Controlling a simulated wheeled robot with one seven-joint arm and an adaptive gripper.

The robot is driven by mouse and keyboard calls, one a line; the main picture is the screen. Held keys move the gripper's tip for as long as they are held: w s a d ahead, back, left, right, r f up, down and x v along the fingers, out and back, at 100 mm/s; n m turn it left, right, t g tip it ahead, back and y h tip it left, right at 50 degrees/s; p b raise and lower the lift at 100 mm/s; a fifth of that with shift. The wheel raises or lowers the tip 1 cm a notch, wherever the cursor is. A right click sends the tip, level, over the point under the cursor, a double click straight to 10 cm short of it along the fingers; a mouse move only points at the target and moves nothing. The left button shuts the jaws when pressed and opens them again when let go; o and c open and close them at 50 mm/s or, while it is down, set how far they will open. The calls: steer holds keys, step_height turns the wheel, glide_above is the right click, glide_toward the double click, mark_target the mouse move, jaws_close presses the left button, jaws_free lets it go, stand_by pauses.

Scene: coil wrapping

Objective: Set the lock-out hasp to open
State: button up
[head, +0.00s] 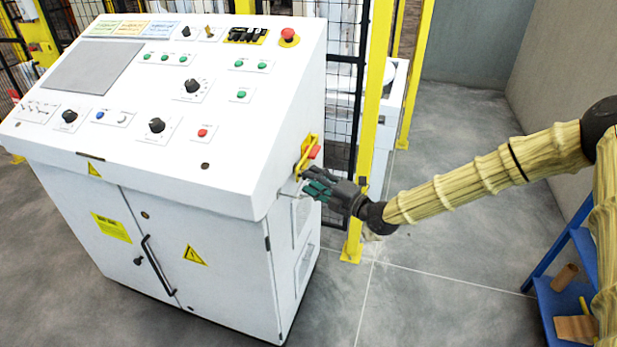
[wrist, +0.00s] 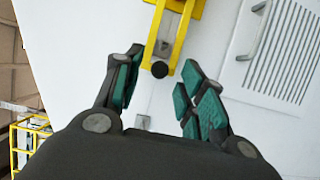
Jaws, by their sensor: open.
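The lock-out hasp is on the right side wall of the white control cabinet (head: 215,240). In the head view it shows as a yellow bracket (head: 304,155) with a red part (head: 314,152). My gripper (head: 312,186) is at the cabinet's side, just below the bracket. I cannot tell whether the hasp is open.
The cabinet's sloped panel carries knobs, buttons and a red emergency stop (head: 289,36). A louvred vent (wrist: 278,45) is right of the bracket in the wrist view. A yellow post (head: 367,130) stands close behind my gripper. A blue shelf (head: 565,285) is at the right; floor between is clear.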

steer(key=shift+x, duration=1.05)
steer(key=shift+c, duration=0.4)
jaws_close()
